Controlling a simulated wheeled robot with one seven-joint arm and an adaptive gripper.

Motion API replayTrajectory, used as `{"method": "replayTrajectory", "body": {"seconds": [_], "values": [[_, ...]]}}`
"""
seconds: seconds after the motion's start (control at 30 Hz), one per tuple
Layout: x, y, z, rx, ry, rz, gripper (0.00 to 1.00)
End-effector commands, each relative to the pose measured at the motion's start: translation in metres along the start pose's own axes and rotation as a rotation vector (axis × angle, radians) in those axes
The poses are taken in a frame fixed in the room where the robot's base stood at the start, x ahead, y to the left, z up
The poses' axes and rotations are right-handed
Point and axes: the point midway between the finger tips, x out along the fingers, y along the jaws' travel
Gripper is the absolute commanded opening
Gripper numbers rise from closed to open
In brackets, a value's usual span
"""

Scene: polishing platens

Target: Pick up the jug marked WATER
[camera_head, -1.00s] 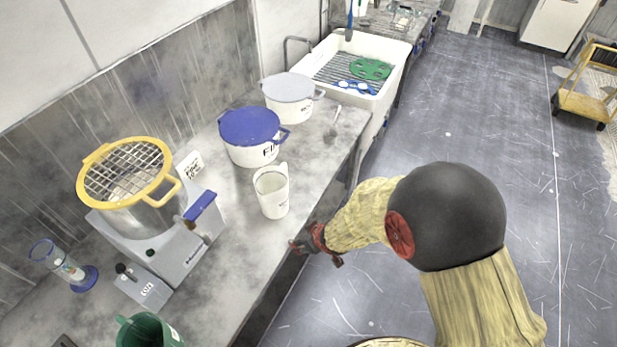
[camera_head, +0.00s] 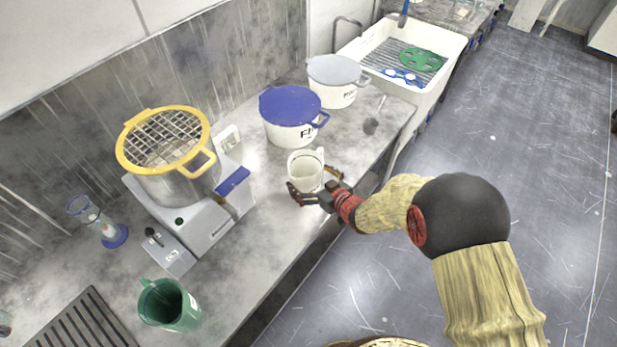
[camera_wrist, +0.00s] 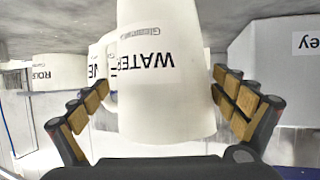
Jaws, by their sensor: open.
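The white jug (camera_head: 306,168) stands upright on the grey bench near its front edge in the head view. In the wrist view the jug (camera_wrist: 160,70) fills the middle, and its WATER print appears upside down. My gripper (camera_head: 318,184) is open at the jug's front side. In the wrist view my gripper (camera_wrist: 160,108) has one finger on each side of the jug, with a visible gap at least on the left. The jug's lower part is partly hidden by a finger in the head view.
A white pot with a blue lid (camera_head: 291,118) stands just behind the jug, and a grey-lidded pot (camera_head: 335,82) beyond it. A machine with a yellow-rimmed pot (camera_head: 165,150) stands left. A green jug (camera_head: 169,306) is at the front left. A white sink (camera_head: 440,48) is behind.

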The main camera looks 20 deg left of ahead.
Motion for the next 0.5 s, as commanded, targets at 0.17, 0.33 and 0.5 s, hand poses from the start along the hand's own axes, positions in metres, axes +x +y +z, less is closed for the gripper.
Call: {"method": "replayTrajectory", "body": {"seconds": [0.17,0.33,0.5], "values": [[0.023,0.002,0.001,0.001,0.000,0.000,0.97],[0.028,0.002,0.000,0.001,-0.001,0.001,0.97],[0.028,0.002,0.000,0.001,-0.001,0.001,0.96]]}}
